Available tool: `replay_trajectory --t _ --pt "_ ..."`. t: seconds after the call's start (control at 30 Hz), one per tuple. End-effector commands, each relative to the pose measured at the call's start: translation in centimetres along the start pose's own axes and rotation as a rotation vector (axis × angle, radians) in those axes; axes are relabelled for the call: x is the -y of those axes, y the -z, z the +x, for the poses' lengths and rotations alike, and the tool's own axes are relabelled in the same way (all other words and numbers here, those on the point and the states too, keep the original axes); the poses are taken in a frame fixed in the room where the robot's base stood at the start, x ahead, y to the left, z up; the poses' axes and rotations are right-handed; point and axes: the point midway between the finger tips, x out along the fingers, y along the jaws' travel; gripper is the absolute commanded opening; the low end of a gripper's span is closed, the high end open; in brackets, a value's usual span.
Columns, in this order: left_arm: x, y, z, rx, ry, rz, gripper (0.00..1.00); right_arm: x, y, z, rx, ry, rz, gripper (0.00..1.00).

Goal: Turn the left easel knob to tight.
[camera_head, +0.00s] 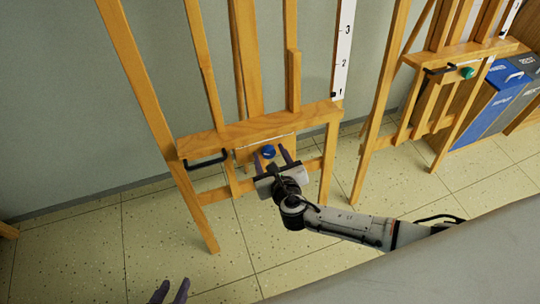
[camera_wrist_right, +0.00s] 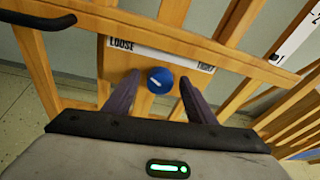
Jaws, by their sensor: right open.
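The left easel (camera_head: 235,132) carries a round blue knob (camera_head: 268,152) below its wooden ledge. In the right wrist view the blue knob (camera_wrist_right: 160,80) has a short white mark on its face. A white label strip (camera_wrist_right: 160,52) above it reads LOOSE at left and TIGHT at right. My right gripper (camera_head: 271,156) is open at the knob. In the right wrist view its fingertips (camera_wrist_right: 159,82) stand on either side of the knob with gaps; I cannot tell how deep they reach. My left gripper (camera_head: 171,291) shows only its parted fingertips at the bottom edge.
A black handle (camera_head: 205,159) sticks out at the ledge's left. Another easel (camera_head: 440,80) with a green knob (camera_head: 467,72) stands at right, beside blue and grey bins (camera_head: 500,95). A grey surface (camera_head: 450,265) fills the lower right. The tiled floor in front is clear.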

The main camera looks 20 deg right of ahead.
Motion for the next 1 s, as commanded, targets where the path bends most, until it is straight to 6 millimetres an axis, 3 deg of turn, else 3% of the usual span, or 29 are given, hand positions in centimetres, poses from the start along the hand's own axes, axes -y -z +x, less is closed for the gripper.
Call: replay_trajectory --t 0.17,0.43,0.73,1.0 --pt "-0.02 0.17 0.01 -0.003 0.000 0.001 0.31 -0.01 -0.04 0.00 0.000 0.000 0.001 0.51" --pt "-0.02 0.19 0.00 -0.003 -0.001 0.001 0.31 -0.01 -0.03 -0.03 0.000 0.000 0.001 0.10" --pt "0.00 0.23 -0.04 -0.004 0.000 0.000 0.31 0.07 -0.03 -0.03 -0.003 -0.008 0.039 0.10" --pt "0.04 0.22 -0.10 -0.003 0.001 -0.001 0.31 0.17 -0.02 -0.05 -0.013 -0.044 0.197 0.10"
